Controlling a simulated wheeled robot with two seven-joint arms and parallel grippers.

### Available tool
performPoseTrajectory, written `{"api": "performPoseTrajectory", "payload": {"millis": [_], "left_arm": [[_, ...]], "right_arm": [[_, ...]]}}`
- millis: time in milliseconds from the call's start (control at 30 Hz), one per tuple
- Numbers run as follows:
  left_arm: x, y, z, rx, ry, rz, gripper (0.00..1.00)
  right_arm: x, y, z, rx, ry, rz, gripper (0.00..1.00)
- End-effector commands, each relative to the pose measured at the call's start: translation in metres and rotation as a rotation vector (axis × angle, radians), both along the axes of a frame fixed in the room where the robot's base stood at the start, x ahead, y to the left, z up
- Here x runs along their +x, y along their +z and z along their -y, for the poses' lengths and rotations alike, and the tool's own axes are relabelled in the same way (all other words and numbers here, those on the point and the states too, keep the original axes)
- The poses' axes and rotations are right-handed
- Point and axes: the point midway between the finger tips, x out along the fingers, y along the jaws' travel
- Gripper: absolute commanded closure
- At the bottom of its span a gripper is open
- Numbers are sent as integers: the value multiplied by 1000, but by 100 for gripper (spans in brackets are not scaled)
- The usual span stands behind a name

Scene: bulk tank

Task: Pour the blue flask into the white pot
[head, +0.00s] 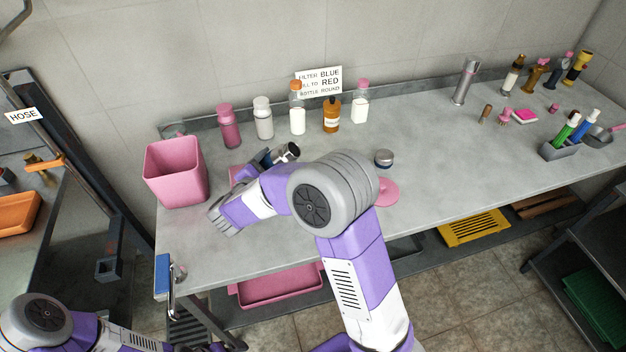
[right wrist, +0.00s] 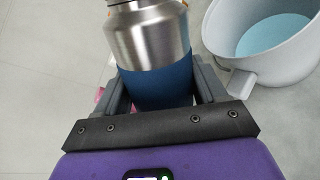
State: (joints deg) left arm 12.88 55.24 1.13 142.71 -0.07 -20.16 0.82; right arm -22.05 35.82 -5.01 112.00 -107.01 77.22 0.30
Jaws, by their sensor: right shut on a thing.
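The blue flask has a bare steel upper part and a blue lower part (right wrist: 160,85). My right gripper (right wrist: 158,92) is shut on its blue part. In the head view the flask's steel end (head: 288,152) shows past my right arm, tilted well over toward the right. The white pot (right wrist: 222,48) stands to the right of the flask in the right wrist view, with its handle toward my gripper. Light blue shows inside it. The flask's opening is cut off there. In the head view I cannot make out the pot. My left gripper is out of view.
A pink bin (head: 176,175) stands at the counter's left end. Several bottles, including an amber one (head: 332,115), line the back below a sign (head: 319,82). A small lidded jar (head: 384,158) and a pink disc (head: 386,192) lie right of my arm. The counter's middle right is clear.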

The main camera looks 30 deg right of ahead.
Motion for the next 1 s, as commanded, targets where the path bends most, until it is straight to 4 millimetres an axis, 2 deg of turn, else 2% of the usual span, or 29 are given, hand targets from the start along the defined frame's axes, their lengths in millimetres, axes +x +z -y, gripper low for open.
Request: {"api": "performPoseTrajectory", "payload": {"millis": [200, 1000], "left_arm": [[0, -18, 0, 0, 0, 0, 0], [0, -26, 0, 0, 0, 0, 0]], "right_arm": [[2, -14, -3, 89, -1, 63, 73], [5, -18, -6, 180, 0, 126, 73]]}}
